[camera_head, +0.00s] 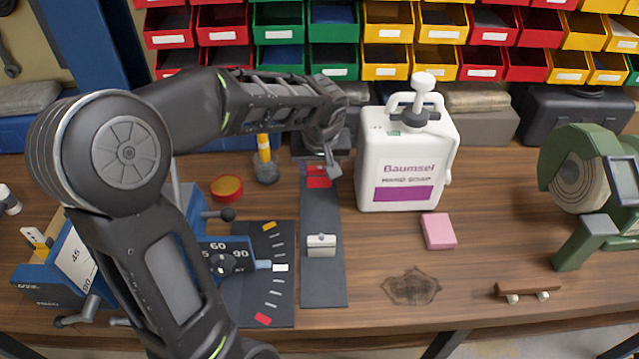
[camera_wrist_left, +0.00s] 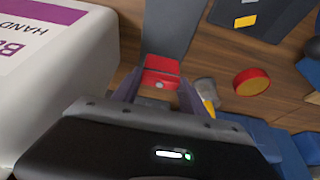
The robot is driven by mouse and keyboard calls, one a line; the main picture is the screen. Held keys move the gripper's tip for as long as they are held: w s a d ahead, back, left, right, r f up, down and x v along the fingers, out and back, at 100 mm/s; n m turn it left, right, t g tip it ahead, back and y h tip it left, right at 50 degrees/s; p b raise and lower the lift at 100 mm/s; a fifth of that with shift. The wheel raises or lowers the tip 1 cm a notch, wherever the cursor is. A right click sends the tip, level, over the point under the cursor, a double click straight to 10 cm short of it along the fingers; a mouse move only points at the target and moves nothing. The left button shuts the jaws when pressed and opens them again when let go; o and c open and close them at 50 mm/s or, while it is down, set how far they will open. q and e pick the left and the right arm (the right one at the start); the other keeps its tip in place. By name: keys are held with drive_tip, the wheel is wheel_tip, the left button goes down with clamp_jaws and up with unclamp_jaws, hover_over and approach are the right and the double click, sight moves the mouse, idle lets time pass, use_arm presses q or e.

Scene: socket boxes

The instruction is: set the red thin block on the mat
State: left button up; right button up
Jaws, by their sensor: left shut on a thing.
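The red thin block (camera_head: 318,178) is between the fingertips of my left gripper (camera_head: 327,167), at the far part of a long narrow dark grey mat (camera_head: 322,282). In the left wrist view the red block (camera_wrist_left: 160,66) sits between the two fingers of my left gripper (camera_wrist_left: 157,88), which is shut on it. The mat (camera_wrist_left: 168,25) lies beyond the block in that view. I cannot tell whether the block touches the mat. Part of the block is hidden by the fingers. My right gripper is not in view.
A white soap bottle (camera_head: 407,160) stands close to the right of my left gripper. A pink block (camera_head: 438,231) lies in front of it. A small silver piece (camera_head: 321,241) sits on the mat. A round red-and-yellow tin (camera_head: 227,187) is to the left.

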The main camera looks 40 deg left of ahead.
sight(319, 180)
use_arm(q)
drive_tip(key=shift+f, duration=0.2)
drive_tip(key=shift+f, duration=1.9)
drive_tip(key=shift+f, duration=0.2)
drive_tip(key=o, duration=1.4)
drive_tip(key=shift+r, duration=0.1)
drive_tip(key=shift+r, duration=0.1)
